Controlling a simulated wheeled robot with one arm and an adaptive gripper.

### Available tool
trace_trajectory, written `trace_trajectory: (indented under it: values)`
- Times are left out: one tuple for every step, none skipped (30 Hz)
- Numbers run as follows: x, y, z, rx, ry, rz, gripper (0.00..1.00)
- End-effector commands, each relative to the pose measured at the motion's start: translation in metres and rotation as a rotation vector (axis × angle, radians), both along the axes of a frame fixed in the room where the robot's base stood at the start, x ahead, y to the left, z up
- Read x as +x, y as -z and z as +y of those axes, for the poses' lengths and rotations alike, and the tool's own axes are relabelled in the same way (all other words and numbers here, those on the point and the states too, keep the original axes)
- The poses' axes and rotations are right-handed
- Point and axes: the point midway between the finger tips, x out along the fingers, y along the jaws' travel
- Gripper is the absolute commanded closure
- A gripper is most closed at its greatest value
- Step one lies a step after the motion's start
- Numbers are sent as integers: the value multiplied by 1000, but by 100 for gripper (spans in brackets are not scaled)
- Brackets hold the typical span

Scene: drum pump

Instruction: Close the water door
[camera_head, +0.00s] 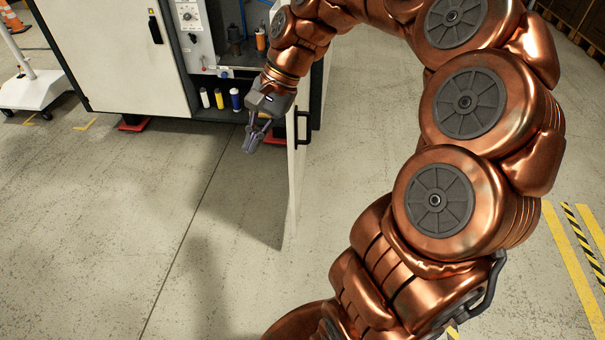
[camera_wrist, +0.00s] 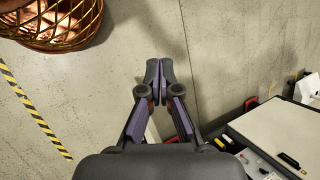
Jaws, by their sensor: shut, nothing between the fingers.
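The water door (camera_head: 292,185) is a pale panel that stands open at the right side of the machine's opening, seen nearly edge-on in the head view. A dark handle (camera_head: 303,127) is on its right face. My gripper (camera_head: 249,147) is left of the door, on its inner side, in front of the opening. Its fingers are shut with nothing between them. In the wrist view the closed fingertips (camera_wrist: 158,72) are over bare floor. My forearm hides the upper part of the door, and any contact between arm and door cannot be told.
The machine cabinet (camera_head: 115,55) stands behind; it also shows at the lower right of the wrist view (camera_wrist: 280,130). Small bottles (camera_head: 219,98) stand on its low shelf. A white wheeled stand (camera_head: 35,90) is at far left. The floor in front is clear.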

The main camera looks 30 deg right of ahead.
Motion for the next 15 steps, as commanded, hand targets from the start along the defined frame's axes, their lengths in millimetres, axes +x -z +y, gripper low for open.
trace_trajectory:
  values:
    - [17,24,-17,39,85,18,100]
    - [25,30,-28,60,138,30,100]
    - [36,39,-43,89,210,43,100]
    - [44,47,-55,112,263,59,100]
    - [50,56,-67,134,317,75,100]
    - [58,66,-85,164,393,92,100]
    - [64,76,-99,186,449,110,100]
    - [68,86,-113,208,504,129,100]
    - [74,99,-133,236,583,151,100]
    - [77,110,-148,257,640,168,100]
    - [79,121,-163,278,696,187,100]
    - [81,135,-183,303,770,209,100]
    - [82,145,-198,321,823,224,100]
    - [81,155,-211,339,872,241,100]
    - [80,168,-227,359,933,263,100]
